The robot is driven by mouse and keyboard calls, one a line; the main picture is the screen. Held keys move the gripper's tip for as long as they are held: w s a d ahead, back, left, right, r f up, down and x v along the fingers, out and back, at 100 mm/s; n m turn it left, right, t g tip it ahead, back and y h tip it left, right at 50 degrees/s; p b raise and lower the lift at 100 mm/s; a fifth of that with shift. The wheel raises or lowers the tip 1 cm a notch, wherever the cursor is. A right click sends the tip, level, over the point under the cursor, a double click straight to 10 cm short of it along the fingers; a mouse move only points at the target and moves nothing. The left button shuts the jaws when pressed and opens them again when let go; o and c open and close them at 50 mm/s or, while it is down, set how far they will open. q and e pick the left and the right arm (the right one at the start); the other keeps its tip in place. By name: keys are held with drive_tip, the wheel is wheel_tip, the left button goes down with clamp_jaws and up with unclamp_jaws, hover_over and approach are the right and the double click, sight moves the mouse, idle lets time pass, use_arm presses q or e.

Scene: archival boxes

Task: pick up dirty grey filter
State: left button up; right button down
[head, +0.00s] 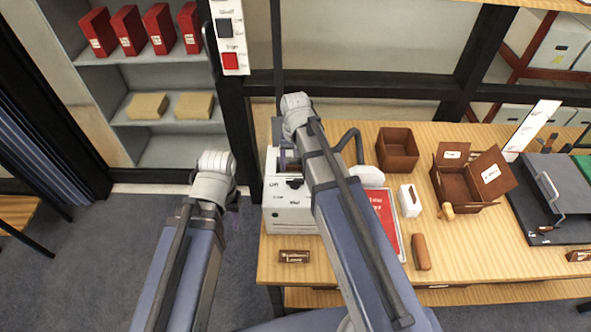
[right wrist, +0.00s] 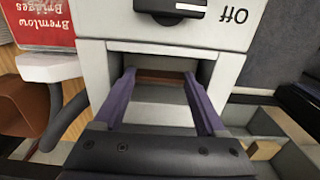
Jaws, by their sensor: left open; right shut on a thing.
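A white machine (head: 290,205) with an "Off" label and a dark knob stands at the left end of the wooden table. It also shows upside down in the right wrist view (right wrist: 92,62), with an open slot in its face. My right gripper (right wrist: 160,90) reaches into this slot. Its purple fingers are closed on the sides of a pale grey block, which looks like the grey filter (right wrist: 155,113). In the head view my right arm hides most of that gripper and the filter. My left gripper (head: 236,215) is open and empty, over the floor left of the table.
A red sign (head: 385,215), a white small box (head: 409,201), a brown box (head: 397,150) and a brown divided box (head: 470,180) stand right of the machine. A nameplate (head: 294,256) lies at the front. Shelves with red boxes (head: 128,30) stand behind left.

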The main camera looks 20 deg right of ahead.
drive_tip(key=shift+r, duration=0.15)
wheel_tip(320, 180, up, 18)
drive_tip(key=p, duration=1.8)
